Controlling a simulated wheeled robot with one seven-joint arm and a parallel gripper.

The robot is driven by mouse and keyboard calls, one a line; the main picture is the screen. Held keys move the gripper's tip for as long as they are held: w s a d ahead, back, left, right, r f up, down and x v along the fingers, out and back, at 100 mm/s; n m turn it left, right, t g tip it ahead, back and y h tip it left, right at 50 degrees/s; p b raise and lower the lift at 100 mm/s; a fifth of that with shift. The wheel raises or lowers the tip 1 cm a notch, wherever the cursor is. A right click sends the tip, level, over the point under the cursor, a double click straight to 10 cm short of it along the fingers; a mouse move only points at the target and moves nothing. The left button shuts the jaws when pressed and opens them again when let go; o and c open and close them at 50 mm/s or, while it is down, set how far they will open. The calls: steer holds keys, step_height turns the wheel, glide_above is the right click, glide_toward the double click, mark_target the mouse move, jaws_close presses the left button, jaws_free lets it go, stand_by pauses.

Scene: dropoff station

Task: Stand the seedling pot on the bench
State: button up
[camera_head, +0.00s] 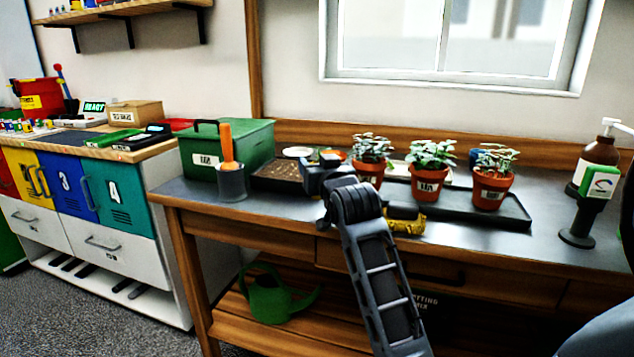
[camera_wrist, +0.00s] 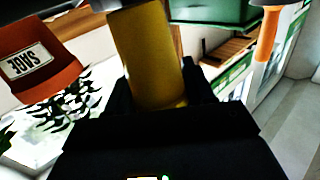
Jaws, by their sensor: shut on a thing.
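Three terracotta pots with white labels and leafy seedlings stand upright on the bench (camera_head: 222,212): a left pot (camera_head: 371,173), a middle pot (camera_head: 427,185) and a right pot (camera_head: 487,191). My gripper (camera_head: 325,165) is above the bench, left of the left pot. The head view does not clearly show the held thing.
A green box (camera_head: 255,145), a grey cup with an orange-handled tool (camera_head: 228,150) and a seed tray (camera_head: 275,175) stand left. A dark tray (camera_head: 515,212) lies under the pots. A yellow brush-like thing (camera_head: 408,222) is at the front edge. A pump bottle (camera_head: 597,160) stands right.

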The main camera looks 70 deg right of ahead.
steer(key=shift+f, duration=1.75)
steer(key=shift+f+b, duration=0.15)
steer(key=shift+b, duration=0.2)
steer(key=o, duration=1.1)
steer(key=shift+c, duration=0.2)
steer(key=shift+s+a, duration=0.15)
steer(key=shift+a, duration=0.05)
steer(key=v, duration=1.1)
steer(key=shift+s+r+p, duration=0.2)
steer(key=shift+p, duration=0.1)
steer(key=shift+a+f, duration=0.1)
steer(key=shift+a, duration=0.15)
